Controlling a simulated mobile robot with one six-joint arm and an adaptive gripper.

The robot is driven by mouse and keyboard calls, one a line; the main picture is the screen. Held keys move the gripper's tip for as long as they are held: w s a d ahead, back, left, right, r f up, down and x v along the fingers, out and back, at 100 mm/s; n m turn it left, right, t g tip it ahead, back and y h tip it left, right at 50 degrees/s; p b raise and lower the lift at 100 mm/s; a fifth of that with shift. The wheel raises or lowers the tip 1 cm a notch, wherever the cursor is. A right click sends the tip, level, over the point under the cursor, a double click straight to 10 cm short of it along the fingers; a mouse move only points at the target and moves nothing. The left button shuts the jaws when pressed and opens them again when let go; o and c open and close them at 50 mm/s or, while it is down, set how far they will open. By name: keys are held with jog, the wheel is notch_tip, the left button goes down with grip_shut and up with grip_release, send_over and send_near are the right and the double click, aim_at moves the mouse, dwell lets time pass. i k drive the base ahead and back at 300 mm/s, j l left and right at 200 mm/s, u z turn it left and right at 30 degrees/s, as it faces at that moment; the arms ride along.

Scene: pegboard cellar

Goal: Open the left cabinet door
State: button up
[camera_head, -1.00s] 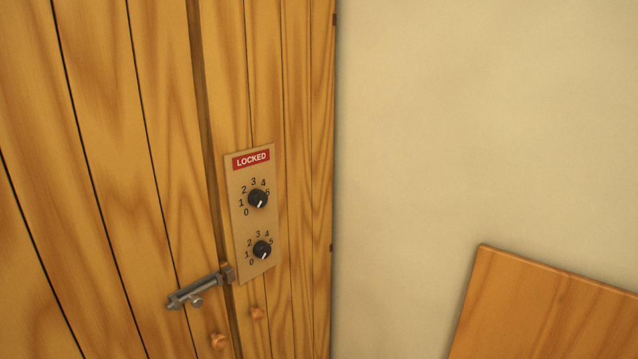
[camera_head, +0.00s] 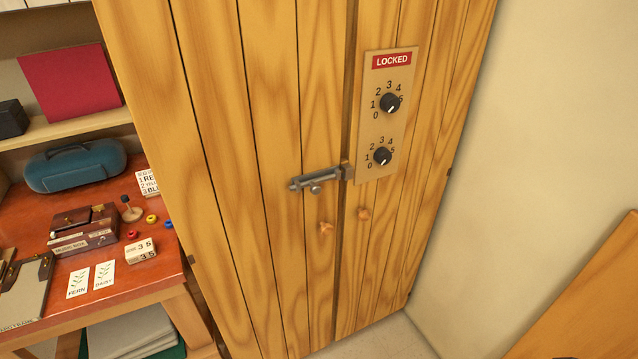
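The wooden cabinet has a left door (camera_head: 240,140) of vertical planks and a narrower-looking right door (camera_head: 440,130), both shut. A grey metal sliding bolt (camera_head: 316,180) sits on the left door and reaches across the gap to a catch at the right door's edge. My gripper is not in view.
A red-brown workbench (camera_head: 80,270) stands left of the cabinet, bearing a blue case (camera_head: 76,166), a small brown box (camera_head: 84,230), FERN and DAISY cards and a block marked 3 5 (camera_head: 140,250). A wooden board (camera_head: 590,300) is at lower right. Some floor shows between.

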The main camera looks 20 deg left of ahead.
aim_at(233, 105)
jog(key=u, duration=1.5)
jog(key=i+j, duration=0.6)
jog(key=j, duration=0.2)
